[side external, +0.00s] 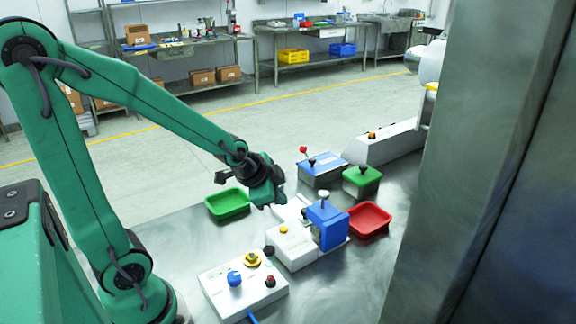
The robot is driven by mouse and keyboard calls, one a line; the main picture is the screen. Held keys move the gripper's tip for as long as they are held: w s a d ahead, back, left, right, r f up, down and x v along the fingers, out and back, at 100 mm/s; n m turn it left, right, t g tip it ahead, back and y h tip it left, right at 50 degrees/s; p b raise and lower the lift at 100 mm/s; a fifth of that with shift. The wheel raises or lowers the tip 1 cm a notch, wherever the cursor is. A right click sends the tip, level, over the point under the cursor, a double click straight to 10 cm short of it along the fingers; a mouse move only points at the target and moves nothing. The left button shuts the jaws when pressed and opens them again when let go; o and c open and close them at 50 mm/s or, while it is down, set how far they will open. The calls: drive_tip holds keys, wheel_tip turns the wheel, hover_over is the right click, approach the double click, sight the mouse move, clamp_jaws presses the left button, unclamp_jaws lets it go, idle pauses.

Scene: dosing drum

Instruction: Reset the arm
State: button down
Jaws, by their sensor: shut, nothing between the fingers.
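My green arm comes in from the left side of the side external view and reaches over the metal table. My gripper (267,200) points down and is shut with nothing in it. It is above the table, between the green tray (229,204) on its left and the white machine with a blue block (327,222) on its right. Its fingertips are small and dark here, and I cannot tell how high they are above the white part behind them.
A white control box (243,287) with blue, yellow, red and black knobs is in front. A red tray (369,219), a green box (361,181) and a blue box (323,170) with a red-tipped lever stand to the right. A large metal panel (480,170) blocks the right side.

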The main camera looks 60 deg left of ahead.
drive_tip(key=s+d+r+n+g+h, duration=0.1)
drive_tip(key=s+d+r+n, duration=0.4)
drive_tip(key=s+r, duration=0.5)
drive_tip(key=s+n, duration=0.1)
drive_tip(key=s, duration=0.1)
drive_tip(key=shift+s+d+g, duration=0.15)
drive_tip(key=shift+s+g, duration=0.15)
drive_tip(key=c, duration=2.2)
unclamp_jaws()
